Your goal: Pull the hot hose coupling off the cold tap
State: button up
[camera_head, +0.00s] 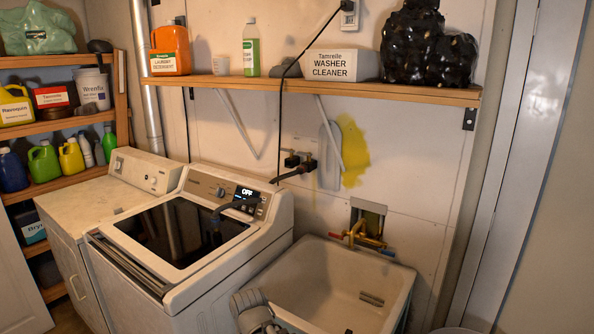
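Brass sink taps (365,240) stand on the wall behind the sink, with a red handle (337,236) on the left and a blue handle (389,253) on the right. Dark valve-like fittings (297,162) sit on the wall behind the washer, with a dark hose-like piece (288,175) running left from them. I cannot tell which fitting is hot or cold, or make out a coupling. A dark piece (236,205) shows at the washer's panel; its nature is unclear. A grey part of my arm shows at the bottom centre; my gripper does not show.
The sink basin (290,285) is right of the washer (175,275). A wooden shelf (400,90) above holds bottles, a washer cleaner box (335,66) and a black bag (425,50). A black cord (282,100) hangs from the outlet. Loaded shelves (60,125) stand left.

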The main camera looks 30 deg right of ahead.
aim_at(303, 168)
jog(key=u, duration=0.05)
jog(key=i, duration=0.9)
jog(key=z, duration=0.1)
